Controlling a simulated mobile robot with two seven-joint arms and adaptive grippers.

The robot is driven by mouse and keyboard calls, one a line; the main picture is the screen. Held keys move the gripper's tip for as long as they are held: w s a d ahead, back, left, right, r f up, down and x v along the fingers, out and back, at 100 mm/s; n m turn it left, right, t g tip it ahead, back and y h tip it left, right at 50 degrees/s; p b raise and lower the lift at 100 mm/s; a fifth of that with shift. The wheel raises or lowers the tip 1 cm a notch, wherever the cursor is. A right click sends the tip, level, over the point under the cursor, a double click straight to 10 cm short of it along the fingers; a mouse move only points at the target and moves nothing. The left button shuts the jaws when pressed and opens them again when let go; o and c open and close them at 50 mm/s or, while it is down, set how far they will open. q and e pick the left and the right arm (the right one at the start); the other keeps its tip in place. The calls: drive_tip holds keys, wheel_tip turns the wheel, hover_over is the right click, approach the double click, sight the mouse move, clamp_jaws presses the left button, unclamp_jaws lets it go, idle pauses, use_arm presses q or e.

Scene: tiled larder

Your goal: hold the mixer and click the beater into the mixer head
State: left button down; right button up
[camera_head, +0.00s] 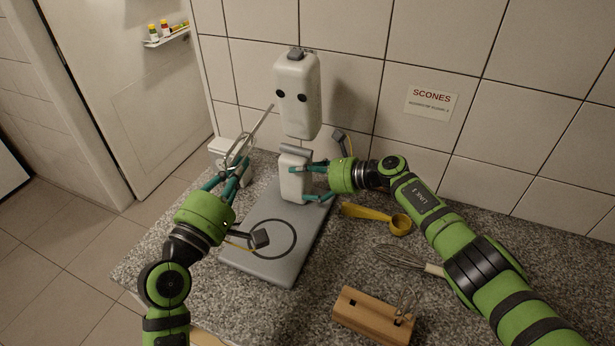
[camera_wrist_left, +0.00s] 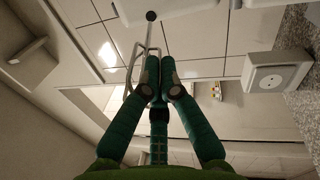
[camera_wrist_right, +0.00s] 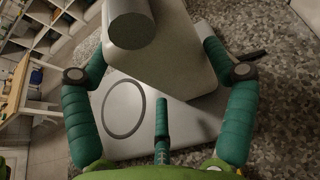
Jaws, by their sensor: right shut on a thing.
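The white mixer's head (camera_head: 297,115) is tilted up against the tiled wall, with two dark sockets facing me. Its column (camera_head: 293,185) rises from a grey base plate (camera_head: 255,262) with a ring mark. My right gripper (camera_head: 318,182) is shut on the column; in the right wrist view the column (camera_wrist_right: 170,65) sits between the fingers. My left gripper (camera_head: 238,168) is shut on the wire beater (camera_head: 243,148), left of the mixer. The beater's shaft slants up towards the head, apart from it. In the left wrist view the beater (camera_wrist_left: 132,68) shows beyond the close-set fingertips (camera_wrist_left: 160,75).
A yellow scoop (camera_head: 395,224), a whisk (camera_head: 405,262) and a wooden block (camera_head: 372,315) lie on the speckled worktop to the right. A white box (camera_head: 218,147) stands behind my left gripper.

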use_arm(q)
drive_tip(key=x, duration=0.7)
idle(7.3)
